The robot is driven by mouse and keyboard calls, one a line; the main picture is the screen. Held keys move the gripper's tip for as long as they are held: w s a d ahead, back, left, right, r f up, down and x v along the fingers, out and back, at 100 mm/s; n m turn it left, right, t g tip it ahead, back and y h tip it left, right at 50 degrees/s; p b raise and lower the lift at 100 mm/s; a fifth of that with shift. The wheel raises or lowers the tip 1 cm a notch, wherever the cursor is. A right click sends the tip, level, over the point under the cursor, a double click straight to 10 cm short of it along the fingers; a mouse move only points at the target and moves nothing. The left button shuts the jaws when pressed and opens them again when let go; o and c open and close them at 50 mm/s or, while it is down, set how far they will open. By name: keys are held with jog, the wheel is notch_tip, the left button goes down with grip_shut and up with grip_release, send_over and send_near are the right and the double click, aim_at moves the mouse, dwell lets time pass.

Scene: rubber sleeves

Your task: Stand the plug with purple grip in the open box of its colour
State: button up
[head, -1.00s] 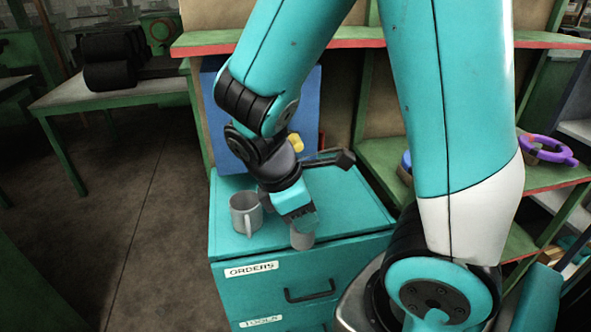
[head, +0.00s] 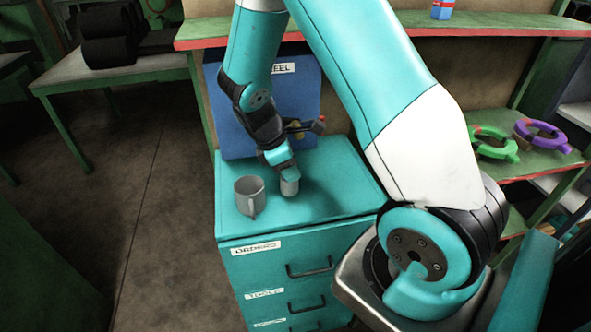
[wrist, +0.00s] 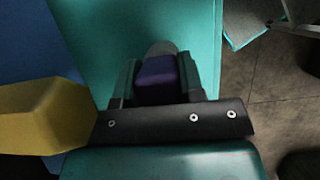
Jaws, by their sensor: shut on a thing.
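My gripper (head: 290,176) is low over the teal cabinet top in the head view, pointing down. In the wrist view its fingers are shut on the purple grip (wrist: 156,80) of the plug. A grey rounded part (wrist: 161,48) shows just beyond the grip, and a grey cylinder (head: 289,188) shows under the fingers in the head view. I cannot tell whether it touches the cabinet top. The purple grip is hidden in the head view. I see no open purple box in these views.
A grey mug (head: 250,195) stands left of my gripper on the cabinet (head: 335,225). A blue panel (head: 230,110) rises behind, with a yellow block (wrist: 45,115) near my wrist. Cabinet top right is clear.

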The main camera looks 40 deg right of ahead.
aim_at(287, 189)
jog(key=shift+w+d+f+p, duration=0.15)
jog(key=shift+f+p, duration=0.4)
jog(key=shift+f, duration=1.05)
jog(key=shift+f, duration=0.1)
jog(key=o, duration=1.1)
jog(key=shift+c, duration=0.2)
